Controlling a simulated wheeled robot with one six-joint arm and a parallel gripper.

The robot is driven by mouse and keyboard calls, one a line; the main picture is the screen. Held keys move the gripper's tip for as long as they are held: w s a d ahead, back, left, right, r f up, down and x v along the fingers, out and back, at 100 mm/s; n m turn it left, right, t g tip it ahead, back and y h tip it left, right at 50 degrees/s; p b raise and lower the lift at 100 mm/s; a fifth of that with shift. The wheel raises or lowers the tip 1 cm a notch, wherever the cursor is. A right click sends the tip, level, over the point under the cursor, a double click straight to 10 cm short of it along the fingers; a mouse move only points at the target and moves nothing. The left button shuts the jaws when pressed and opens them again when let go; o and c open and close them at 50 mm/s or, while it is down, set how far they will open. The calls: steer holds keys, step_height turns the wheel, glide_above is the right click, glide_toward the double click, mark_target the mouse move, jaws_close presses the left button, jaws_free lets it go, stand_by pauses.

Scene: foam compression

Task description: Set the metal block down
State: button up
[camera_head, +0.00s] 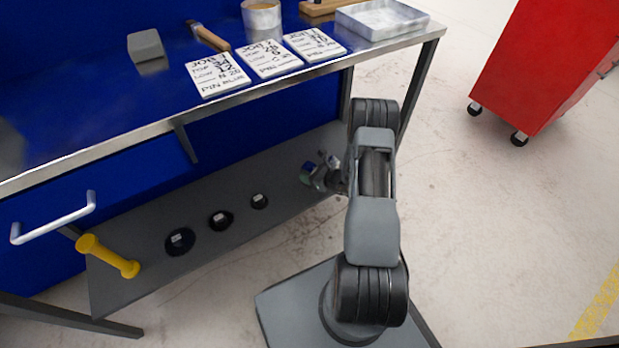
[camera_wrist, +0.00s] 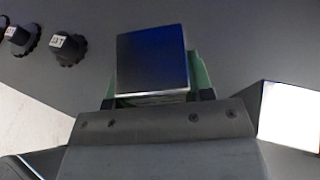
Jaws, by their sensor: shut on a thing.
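The metal block (camera_wrist: 152,60) is a shiny, square-faced block with a dark blue sheen, in the middle of the wrist view. My gripper (camera_wrist: 155,88) is shut on it, with green finger pads showing at its sides. In the head view my gripper (camera_head: 316,174) is low, over the right end of the grey lower shelf (camera_head: 150,285) under the bench. The block is small and partly hidden there. I cannot tell whether its underside touches the shelf.
Three black round pieces (camera_head: 220,219) with pale labels and a yellow dumbbell-shaped piece (camera_head: 108,257) are on the shelf to the left. A bright white-faced shape (camera_wrist: 290,115) is at the wrist view's right. Job cards (camera_head: 268,59) lie on the bench above.

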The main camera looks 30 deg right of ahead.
steer(key=shift+f, duration=0.35)
steer(key=shift+f, duration=0.1)
steer(key=shift+f, duration=0.2)
steer(key=o, duration=1.3)
steer(key=shift+r, duration=0.1)
